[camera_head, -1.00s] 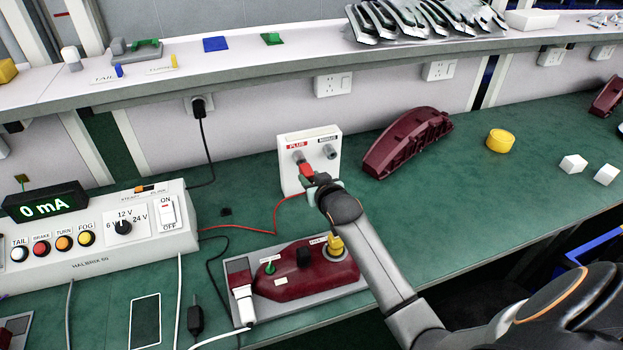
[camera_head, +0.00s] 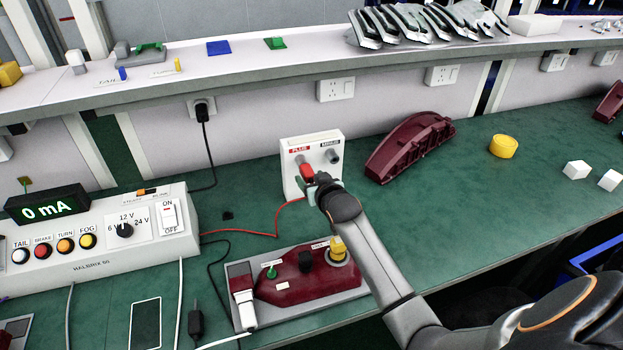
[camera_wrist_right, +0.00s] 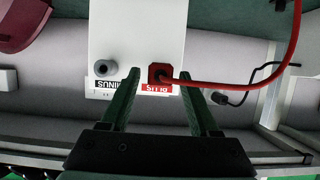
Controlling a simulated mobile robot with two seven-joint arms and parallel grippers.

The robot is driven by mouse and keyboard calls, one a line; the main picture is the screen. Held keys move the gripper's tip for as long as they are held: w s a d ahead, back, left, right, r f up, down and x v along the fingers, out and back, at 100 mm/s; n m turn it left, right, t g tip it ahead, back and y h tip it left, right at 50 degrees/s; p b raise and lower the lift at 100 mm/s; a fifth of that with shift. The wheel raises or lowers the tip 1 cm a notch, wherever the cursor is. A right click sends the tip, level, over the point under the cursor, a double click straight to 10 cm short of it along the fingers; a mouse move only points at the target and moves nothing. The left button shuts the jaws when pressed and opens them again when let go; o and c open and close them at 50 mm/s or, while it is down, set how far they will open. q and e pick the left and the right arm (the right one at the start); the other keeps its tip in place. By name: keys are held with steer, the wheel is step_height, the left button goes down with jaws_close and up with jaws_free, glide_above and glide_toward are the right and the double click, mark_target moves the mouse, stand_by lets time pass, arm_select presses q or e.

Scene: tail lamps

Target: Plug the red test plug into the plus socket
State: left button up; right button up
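The red test plug (camera_head: 307,171) is at the plus socket of the white socket box (camera_head: 291,186), under the red PLUS label. In the right wrist view the red plug (camera_wrist_right: 160,73) covers the plus socket, with its red cable trailing right. How deep it sits cannot be told. My right gripper (camera_wrist_right: 160,82) has its green fingers apart on both sides of the plug, with small gaps. In the head view my right gripper (camera_head: 322,186) is just in front of the box. The grey minus socket (camera_wrist_right: 105,67) is empty. My left gripper is not in view.
A maroon tail lamp (camera_head: 300,282) on a grey plate stands in front of the box. Another maroon lamp housing (camera_head: 408,148) lies right of it. The power supply (camera_head: 90,255) at left reads 0 mA.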

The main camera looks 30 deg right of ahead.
steer(key=shift+o, duration=0.4)
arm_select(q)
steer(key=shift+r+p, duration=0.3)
arm_select(e)
steer(key=v, duration=1.2)
steer(key=shift+s, duration=0.25)
stand_by(0.8)
